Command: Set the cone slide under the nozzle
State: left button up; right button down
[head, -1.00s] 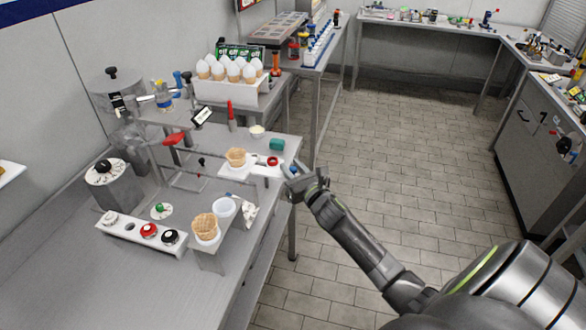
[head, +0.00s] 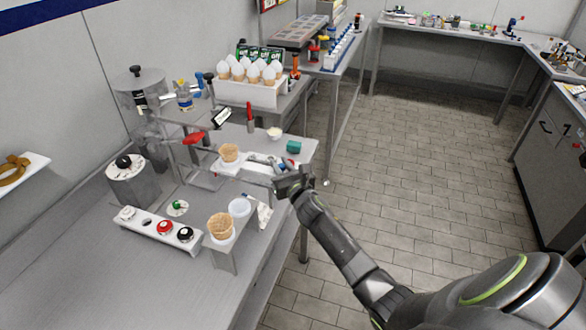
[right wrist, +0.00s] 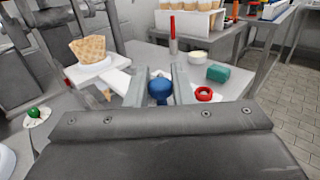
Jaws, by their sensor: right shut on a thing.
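The cone slide (head: 229,168) is a white plate on the bench, with a wafer cone (head: 229,152) standing in it. Both also show in the right wrist view: the slide (right wrist: 93,70) and the cone (right wrist: 91,50) at left. My right gripper (head: 279,180) is at the slide's right end. In the right wrist view its fingers (right wrist: 160,88) are closed around a blue knob (right wrist: 159,90) at the slide's handle end. The dispenser frame with a red lever (head: 193,138) stands just left of the cone. I cannot make out the nozzle tip clearly. My left gripper is not in view.
A second cone (head: 220,226) stands in a front holder beside a white cup (head: 240,207). A button panel (head: 160,229) is at left. A red upright tool (head: 250,118), teal block (head: 293,147) and red ring (right wrist: 204,93) are near the slide. A cone rack (head: 248,92) stands behind.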

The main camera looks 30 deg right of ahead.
jog(key=c, duration=1.3)
grip_release()
jog(key=shift+s, duration=0.1)
jog(key=shift+s, duration=0.55)
jog(key=s+a+p, duration=0.1)
jog(key=s+p, duration=0.1)
jog(key=s, duration=1.4)
jog(key=shift+a+p, duration=0.15)
jog(key=shift+p, duration=0.2)
